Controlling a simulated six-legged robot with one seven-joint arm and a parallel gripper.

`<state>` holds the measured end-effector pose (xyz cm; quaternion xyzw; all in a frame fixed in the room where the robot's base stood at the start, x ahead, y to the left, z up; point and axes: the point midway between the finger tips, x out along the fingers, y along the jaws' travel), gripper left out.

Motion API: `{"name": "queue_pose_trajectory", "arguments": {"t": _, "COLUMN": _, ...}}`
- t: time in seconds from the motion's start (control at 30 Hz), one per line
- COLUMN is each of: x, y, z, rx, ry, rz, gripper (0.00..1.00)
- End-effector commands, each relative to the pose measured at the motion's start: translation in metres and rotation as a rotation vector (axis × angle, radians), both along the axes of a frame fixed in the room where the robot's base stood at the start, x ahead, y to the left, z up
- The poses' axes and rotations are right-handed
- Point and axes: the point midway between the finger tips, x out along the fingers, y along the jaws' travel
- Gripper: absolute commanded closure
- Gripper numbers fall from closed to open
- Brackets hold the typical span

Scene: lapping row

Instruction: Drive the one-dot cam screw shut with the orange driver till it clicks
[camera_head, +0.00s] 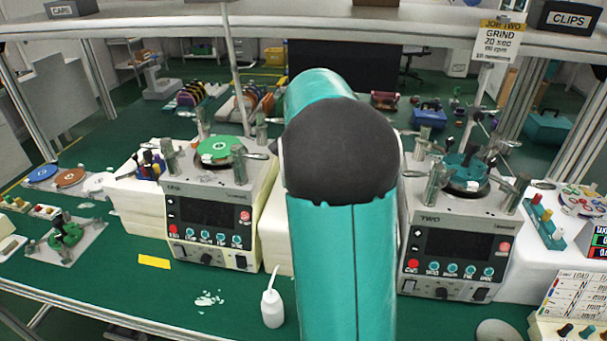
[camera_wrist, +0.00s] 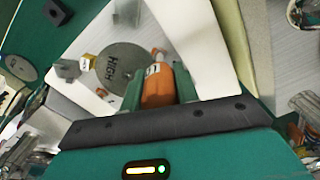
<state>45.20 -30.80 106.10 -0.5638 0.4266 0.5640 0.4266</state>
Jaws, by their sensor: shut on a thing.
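In the wrist view my gripper (camera_wrist: 159,88) is shut on the orange driver (camera_wrist: 157,92), with one green finger on each side of its handle. The driver points away from the wrist. Just left of it lies a round grey disc (camera_wrist: 112,72) marked HIGH, on a pale plate. I cannot make out the one-dot cam screw in either view, nor whether the driver's tip touches anything. In the head view my own teal arm fills the middle and my gripper and the driver do not show.
Two lapping machines, the left (camera_head: 214,215) and the right, TWO (camera_head: 462,240), stand on the green bench. A white squeeze bottle (camera_head: 272,308) stands at the front near white spilled bits (camera_head: 208,299). A green-knobbed fixture (camera_head: 68,237) is at left. A shelf (camera_head: 290,24) runs overhead.

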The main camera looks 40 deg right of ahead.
Motion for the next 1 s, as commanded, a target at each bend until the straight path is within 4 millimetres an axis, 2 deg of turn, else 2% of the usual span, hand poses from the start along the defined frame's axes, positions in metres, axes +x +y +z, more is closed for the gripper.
{"name": "queue_pose_trajectory", "arguments": {"t": 1.0, "x": -0.0012, "y": -0.0018, "z": 0.0005, "rx": -0.001, "ry": 0.0, "rz": 1.309, "gripper": 0.94}}
